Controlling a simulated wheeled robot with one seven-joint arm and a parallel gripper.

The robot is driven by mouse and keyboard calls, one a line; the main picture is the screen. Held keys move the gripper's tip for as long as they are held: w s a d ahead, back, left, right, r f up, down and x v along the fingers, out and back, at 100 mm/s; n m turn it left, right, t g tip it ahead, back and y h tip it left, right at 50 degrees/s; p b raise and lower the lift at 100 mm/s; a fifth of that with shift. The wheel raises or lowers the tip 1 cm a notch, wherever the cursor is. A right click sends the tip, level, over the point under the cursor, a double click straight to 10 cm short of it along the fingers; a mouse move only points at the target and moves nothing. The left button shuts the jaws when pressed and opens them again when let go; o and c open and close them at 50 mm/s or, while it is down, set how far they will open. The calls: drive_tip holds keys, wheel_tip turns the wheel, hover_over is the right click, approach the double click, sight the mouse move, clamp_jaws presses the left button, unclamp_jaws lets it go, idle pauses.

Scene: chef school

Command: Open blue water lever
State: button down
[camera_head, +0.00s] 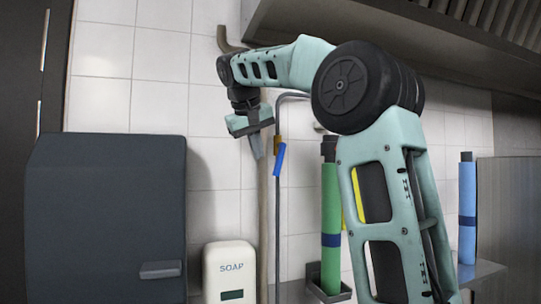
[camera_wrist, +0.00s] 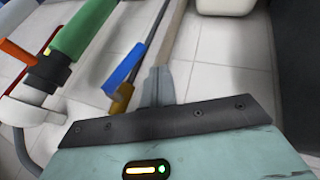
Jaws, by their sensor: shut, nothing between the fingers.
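The blue water lever (camera_head: 280,159) is a small flat blue handle just below a brass fitting (camera_head: 278,144) on a thin grey pipe. It hangs slightly tilted beside the pipe. In the wrist view the lever (camera_wrist: 124,67) lies just left of the fingertips, with the brass fitting (camera_wrist: 121,98) near them. My gripper (camera_head: 258,153) is shut and empty, pointing down, a little left of the lever in the head view. In the wrist view its grey fingers (camera_wrist: 158,84) are together. They appear apart from the lever, though their depth gap is hard to judge.
A soap dispenser (camera_head: 230,272) hangs below on the tiled wall. A dark grey box (camera_head: 105,215) is at the left. A green cylinder (camera_head: 331,210) stands right of the pipe, and a blue cylinder (camera_head: 467,205) farther right. A dark hood (camera_head: 400,35) overhangs the top right.

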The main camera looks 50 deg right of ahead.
sight(277, 163)
drive_tip(key=d, duration=0.1)
drive_tip(key=d+f+p, duration=0.1)
drive_tip(key=s+d, duration=0.1)
drive_tip(key=d, duration=0.1)
drive_tip(key=shift+s+f, duration=0.1)
drive_tip(key=shift+f, duration=0.15)
drive_tip(key=shift+s+d+f+n+g+h+b, duration=0.1)
drive_tip(key=shift+d+f+n+g+h+b, duration=0.1)
drive_tip(key=shift+f+g+h+b, duration=0.3)
drive_tip(key=shift+s+d+f+n+g+h+b, duration=0.1)
drive_tip(key=shift+f+n+h+b, duration=0.1)
drive_tip(key=shift+h, duration=0.5)
drive_tip(key=shift+r, duration=0.1)
drive_tip(key=shift+d, duration=0.1)
drive_tip(key=shift+r, duration=0.2)
